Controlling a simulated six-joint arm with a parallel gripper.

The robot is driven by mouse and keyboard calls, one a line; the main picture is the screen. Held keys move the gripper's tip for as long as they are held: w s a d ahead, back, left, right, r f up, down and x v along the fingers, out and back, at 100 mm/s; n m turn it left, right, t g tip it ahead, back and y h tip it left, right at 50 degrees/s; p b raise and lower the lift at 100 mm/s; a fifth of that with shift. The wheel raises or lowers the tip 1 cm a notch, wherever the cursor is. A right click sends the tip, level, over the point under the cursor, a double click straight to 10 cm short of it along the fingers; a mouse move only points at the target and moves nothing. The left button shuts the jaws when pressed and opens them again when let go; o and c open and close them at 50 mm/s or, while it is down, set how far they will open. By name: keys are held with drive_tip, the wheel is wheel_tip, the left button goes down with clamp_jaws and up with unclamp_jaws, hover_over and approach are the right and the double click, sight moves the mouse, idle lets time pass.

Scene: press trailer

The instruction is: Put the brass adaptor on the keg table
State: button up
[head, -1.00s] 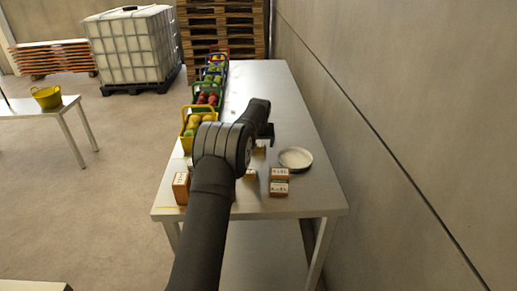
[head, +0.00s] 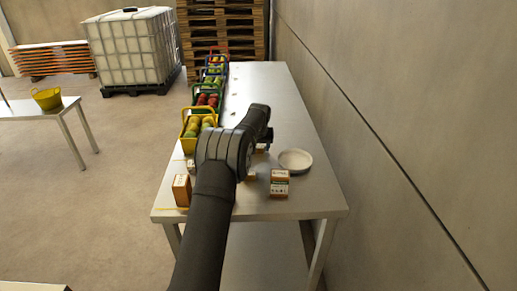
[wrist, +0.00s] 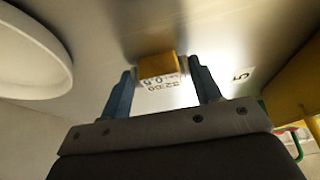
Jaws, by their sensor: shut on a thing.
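My gripper (wrist: 160,76) is shut on a small brass-yellow piece (wrist: 158,66) in the wrist view. It looks like the brass adaptor, with paler ends between the two blue-grey fingers. In the head view, my arm hides most of the gripper, which is over the steel table (head: 310,190). Another small yellowish piece (head: 250,176) lies on this table beside my arm. I cannot tell which table is the keg table.
Orange-and-white boxes (head: 280,184) and a round white dish (head: 295,160) are right of my arm. Another box (head: 181,190) stands near the left corner. Coloured crates (head: 206,100) line the left edge. A wall (head: 400,120) runs along the right. A second table (head: 50,113) stands left.

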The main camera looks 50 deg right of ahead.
sight(259, 147)
drive_tip(key=shift+r, duration=0.7)
wheel_tip(259, 147, up, 3)
drive_tip(key=shift+f, duration=0.1)
drive_tip(key=s+r, duration=0.6)
drive_tip(key=s, duration=0.5)
drive_tip(key=shift+s+d+r, duration=0.35)
drive_tip(key=shift+r, duration=0.1)
